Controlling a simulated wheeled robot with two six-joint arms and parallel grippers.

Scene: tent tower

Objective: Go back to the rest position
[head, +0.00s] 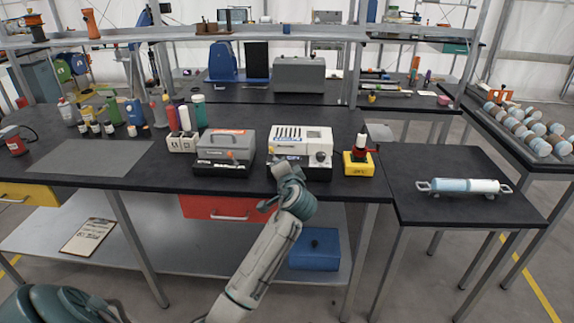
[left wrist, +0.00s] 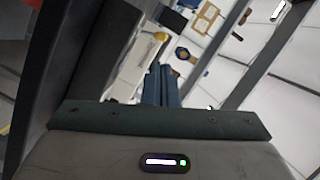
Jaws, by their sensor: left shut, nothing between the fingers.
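My left arm reaches up from the bottom of the head view. Its gripper (head: 281,168) is at the front of the white machine (head: 303,140), overlapping its lower left side in the picture; I cannot tell whether they touch. In the left wrist view the two blue-grey fingers (left wrist: 163,72) lie side by side, shut and empty. A pale machine body (left wrist: 138,66) shows beside them there. My right gripper is in neither view.
A grey case (head: 226,146) and a yellow box with a red-and-black top (head: 358,162) flank the machine on the dark bench (head: 150,178). Bottles crowd the bench's left. A side table (head: 420,205) holds a blue-and-white cylinder (head: 465,186). A red drawer (head: 215,207) hangs below the bench.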

